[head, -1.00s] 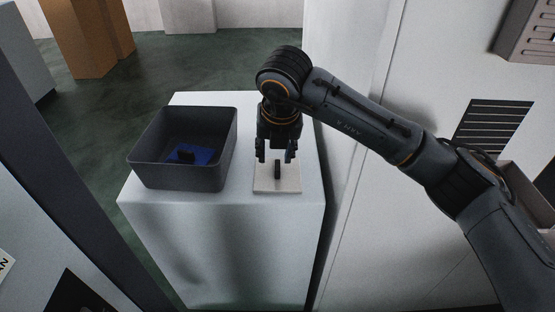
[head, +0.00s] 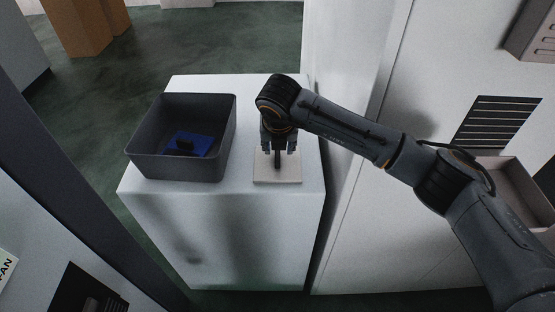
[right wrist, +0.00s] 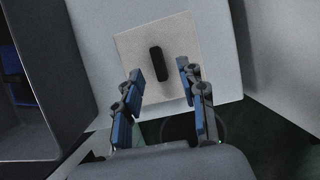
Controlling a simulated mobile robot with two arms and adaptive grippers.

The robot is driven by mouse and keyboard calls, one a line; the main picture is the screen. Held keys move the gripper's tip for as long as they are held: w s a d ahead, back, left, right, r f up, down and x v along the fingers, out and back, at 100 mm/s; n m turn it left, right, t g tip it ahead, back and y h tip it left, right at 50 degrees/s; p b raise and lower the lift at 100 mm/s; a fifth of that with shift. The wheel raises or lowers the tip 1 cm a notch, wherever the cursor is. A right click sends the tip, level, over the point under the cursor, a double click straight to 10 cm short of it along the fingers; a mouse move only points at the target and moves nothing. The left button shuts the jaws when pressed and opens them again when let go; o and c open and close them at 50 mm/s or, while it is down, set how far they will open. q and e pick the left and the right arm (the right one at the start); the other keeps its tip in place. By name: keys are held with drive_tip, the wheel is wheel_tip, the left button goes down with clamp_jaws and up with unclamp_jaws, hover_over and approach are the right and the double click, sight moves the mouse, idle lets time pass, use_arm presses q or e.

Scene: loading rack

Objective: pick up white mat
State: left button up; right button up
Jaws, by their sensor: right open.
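The white mat (head: 289,176) lies flat on the white stand, to the right of the grey bin in the head view. A small black upright handle stands on its middle; the right wrist view shows the mat (right wrist: 198,38) and the handle (right wrist: 158,64) clearly. My right gripper (head: 278,150) is over the mat, its fingers pointing down. In the right wrist view the gripper (right wrist: 160,76) is open and empty, with one finger on either side of the line to the handle. The handle is just ahead of the fingertips. My left gripper is not in view.
A grey bin (head: 225,130) stands on the left of the white stand (head: 245,215), with a blue mat (head: 195,143) with a black handle inside it. A pale wall rises to the right of the stand. Dark green floor lies behind.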

sight(277, 154)
drive_tip(key=p+x, duration=0.1)
drive_tip(key=x, duration=0.2)
drive_tip(key=shift+s+a+f, duration=0.1)
drive_tip(key=shift+a+f, duration=0.05)
drive_tip(key=shift+f, duration=0.3)
clamp_jaws()
drive_tip(key=shift+r, duration=0.2)
